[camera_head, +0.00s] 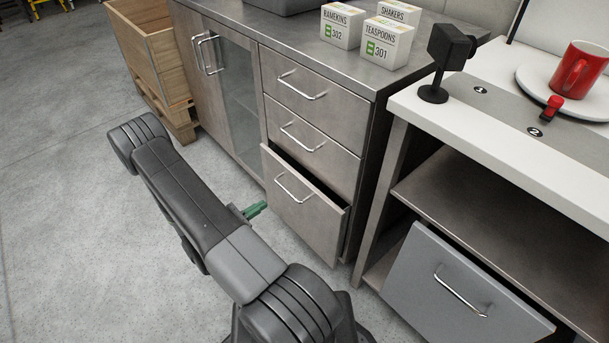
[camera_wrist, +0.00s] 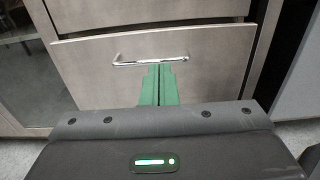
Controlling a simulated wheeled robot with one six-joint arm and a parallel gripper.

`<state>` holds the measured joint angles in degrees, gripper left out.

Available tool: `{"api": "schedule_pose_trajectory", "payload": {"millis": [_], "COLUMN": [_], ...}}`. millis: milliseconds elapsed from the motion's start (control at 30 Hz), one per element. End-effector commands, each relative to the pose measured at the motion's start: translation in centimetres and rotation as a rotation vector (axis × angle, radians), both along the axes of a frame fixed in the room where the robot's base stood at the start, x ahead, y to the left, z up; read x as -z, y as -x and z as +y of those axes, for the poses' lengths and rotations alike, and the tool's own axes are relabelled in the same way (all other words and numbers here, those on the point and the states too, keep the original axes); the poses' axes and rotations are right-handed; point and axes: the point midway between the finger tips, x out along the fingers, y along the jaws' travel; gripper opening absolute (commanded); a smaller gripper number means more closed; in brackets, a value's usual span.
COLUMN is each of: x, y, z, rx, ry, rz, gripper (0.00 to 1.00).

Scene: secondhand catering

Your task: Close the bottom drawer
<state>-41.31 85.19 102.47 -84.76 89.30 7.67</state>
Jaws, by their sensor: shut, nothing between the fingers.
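The bottom drawer (camera_head: 305,213) of the steel cabinet is partly open in the head view, its front standing out from the cabinet with a dark gap above it. Its bar handle (camera_head: 294,189) is silver. In the wrist view the drawer front (camera_wrist: 85,75) fills the middle, with the handle (camera_wrist: 128,63) across it. My gripper (camera_head: 257,209) has green fingers and is low in front of the drawer. The fingers (camera_wrist: 160,75) are together and empty, overlapping the handle's right part in the wrist view. I cannot tell whether they touch the drawer.
Two upper drawers (camera_head: 318,139) are shut above. A glass-doored cabinet (camera_head: 238,95) stands left, with a wooden crate (camera_head: 150,45) beyond. A white-topped counter (camera_head: 500,143) with a grey drawer (camera_head: 455,300) stands right. The floor (camera_head: 70,200) at left is clear.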

Motion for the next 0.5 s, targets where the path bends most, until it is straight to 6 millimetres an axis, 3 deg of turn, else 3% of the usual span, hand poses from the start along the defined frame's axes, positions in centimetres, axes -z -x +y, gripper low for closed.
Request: {"api": "schedule_pose_trajectory", "payload": {"millis": [500], "x": [0.2], "y": [-3.6], "z": [-5.2], "rx": [0.006], "ry": [0.000], "rz": [0.000], "gripper": [0.00]}}
